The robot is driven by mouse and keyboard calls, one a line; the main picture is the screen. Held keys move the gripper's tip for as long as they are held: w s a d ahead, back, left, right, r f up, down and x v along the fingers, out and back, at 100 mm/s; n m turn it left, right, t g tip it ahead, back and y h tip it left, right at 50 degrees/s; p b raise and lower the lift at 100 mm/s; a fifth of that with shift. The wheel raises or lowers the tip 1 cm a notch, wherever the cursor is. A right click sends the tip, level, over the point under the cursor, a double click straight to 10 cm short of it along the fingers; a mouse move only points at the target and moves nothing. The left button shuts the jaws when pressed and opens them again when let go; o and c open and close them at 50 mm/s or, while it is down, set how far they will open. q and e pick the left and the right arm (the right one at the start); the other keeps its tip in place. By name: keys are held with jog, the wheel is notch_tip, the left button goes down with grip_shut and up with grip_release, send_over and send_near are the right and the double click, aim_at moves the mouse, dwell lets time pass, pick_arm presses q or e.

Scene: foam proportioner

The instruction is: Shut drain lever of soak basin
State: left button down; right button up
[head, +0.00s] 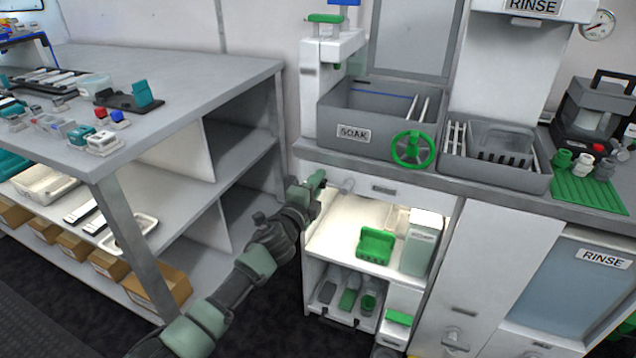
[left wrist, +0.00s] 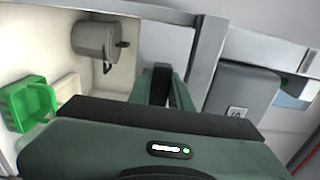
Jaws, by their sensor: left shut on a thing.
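The grey soak basin (head: 341,143), labelled SOAK, is set into the counter in the head view. Below its front left edge is a green lever (head: 317,178), with a short grey pipe end (head: 347,186) to its right. My left gripper (head: 308,187) is at this lever and shut on it. The gripper's fingers cover part of the lever, so its exact angle is hard to tell. In the left wrist view the gripper (left wrist: 160,85) shows close up, and the lever is hidden there. My right gripper is not in view.
A green handwheel (head: 413,149) is on the basin's front. Under the counter an open lit cabinet holds a green bin (head: 376,245) and a white container (head: 419,246). A grey shelf table (head: 190,88) stands at left. Dark floor lies between them.

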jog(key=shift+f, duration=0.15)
pick_arm(q)
jog(key=c, duration=1.3)
grip_release()
